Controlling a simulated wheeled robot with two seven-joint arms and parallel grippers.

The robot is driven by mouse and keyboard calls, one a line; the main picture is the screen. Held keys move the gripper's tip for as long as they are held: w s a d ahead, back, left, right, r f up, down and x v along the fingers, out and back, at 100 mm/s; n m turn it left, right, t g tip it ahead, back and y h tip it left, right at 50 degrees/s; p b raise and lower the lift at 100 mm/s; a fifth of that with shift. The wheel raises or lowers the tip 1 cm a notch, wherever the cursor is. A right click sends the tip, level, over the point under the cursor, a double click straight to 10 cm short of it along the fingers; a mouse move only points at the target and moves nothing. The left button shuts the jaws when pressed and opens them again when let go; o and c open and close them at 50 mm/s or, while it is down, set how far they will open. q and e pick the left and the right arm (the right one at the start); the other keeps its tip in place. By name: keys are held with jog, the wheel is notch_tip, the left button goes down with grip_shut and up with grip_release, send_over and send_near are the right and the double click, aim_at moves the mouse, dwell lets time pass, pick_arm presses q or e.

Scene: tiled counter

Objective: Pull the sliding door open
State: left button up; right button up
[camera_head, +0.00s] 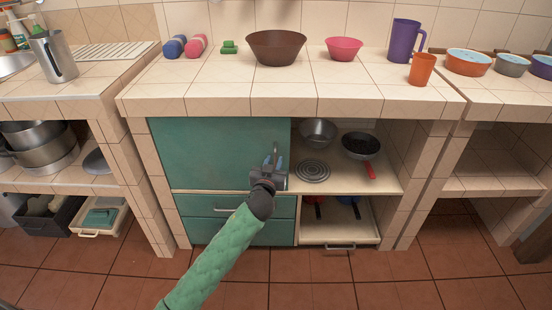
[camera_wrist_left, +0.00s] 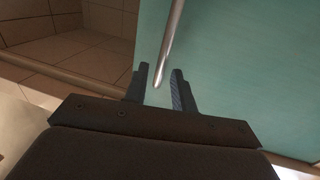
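The sliding door (camera_head: 215,150) is a flat teal panel covering the left half of the cabinet under the counter. Its slim metal handle (camera_head: 276,149) is upright near the door's right edge. My left gripper (camera_head: 275,164) is at the handle, in front of the door. In the left wrist view, the handle (camera_wrist_left: 171,45) reaches down between the two dark fingertips (camera_wrist_left: 160,83), with a visible gap on both sides. The fingers are open and not closed on it. The teal door (camera_wrist_left: 245,75) fills the right of that view. My right gripper is not in view.
The right half of the cabinet is uncovered, with a steel pot (camera_head: 318,131), a pan with a red handle (camera_head: 361,147) and a round coil (camera_head: 312,172) inside. Teal drawers (camera_head: 235,206) sit below the door. Bowls and cups stand on the counter (camera_head: 230,92).

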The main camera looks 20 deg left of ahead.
aim_at(275, 159)
pick_arm(q)
jog(key=shift+w+a, duration=0.15)
jog(key=shift+w, duration=1.35)
jog(key=shift+c, duration=0.5)
grip_shut()
